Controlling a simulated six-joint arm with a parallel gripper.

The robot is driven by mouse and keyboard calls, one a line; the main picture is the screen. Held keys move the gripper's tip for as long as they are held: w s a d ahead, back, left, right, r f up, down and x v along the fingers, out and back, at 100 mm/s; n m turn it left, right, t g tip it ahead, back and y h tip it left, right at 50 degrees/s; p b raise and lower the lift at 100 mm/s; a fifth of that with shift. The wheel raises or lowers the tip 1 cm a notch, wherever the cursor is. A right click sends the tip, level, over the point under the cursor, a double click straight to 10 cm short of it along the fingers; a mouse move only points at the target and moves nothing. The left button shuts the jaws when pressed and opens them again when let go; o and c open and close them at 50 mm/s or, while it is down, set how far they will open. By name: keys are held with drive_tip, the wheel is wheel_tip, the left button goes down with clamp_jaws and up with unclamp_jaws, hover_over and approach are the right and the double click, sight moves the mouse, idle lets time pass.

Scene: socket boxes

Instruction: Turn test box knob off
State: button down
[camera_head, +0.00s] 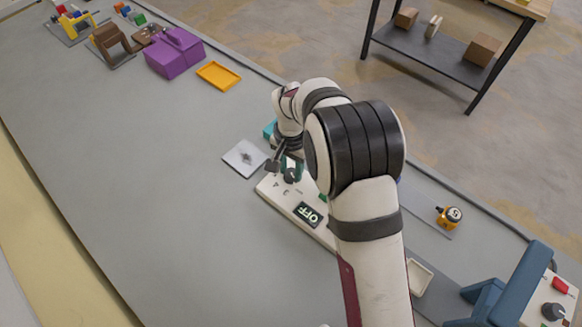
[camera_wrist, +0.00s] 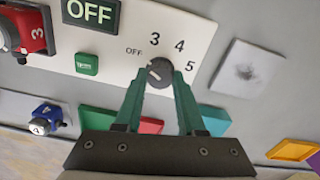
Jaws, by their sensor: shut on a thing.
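The test box (camera_head: 270,190) is a white panel on the grey table. Its dark round knob (camera_wrist: 159,72) shows in the wrist view, with the marks OFF, 3, 4 and 5 around it. The display (camera_head: 308,214) reads OFF, and it also shows in the wrist view (camera_wrist: 90,11). My gripper (camera_wrist: 159,82) has green fingers that converge on the knob and are shut on it. In the head view my gripper (camera_head: 289,170) is over the far end of the panel, and my arm hides part of the box. The pointer's exact direction is hard to tell.
A green button (camera_wrist: 87,64) and a red block marked 3 (camera_wrist: 30,30) are on the panel. A grey plate (camera_head: 245,158) lies beside the box. A purple box (camera_head: 174,52) and an orange tray (camera_head: 218,75) stand farther back. The table's left side is clear.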

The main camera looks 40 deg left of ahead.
sight(291, 173)
drive_tip(key=shift+n, duration=0.6)
drive_tip(key=c, duration=0.5)
unclamp_jaws()
wheel_tip(291, 173, up, 16)
drive_tip(key=shift+f, duration=0.1)
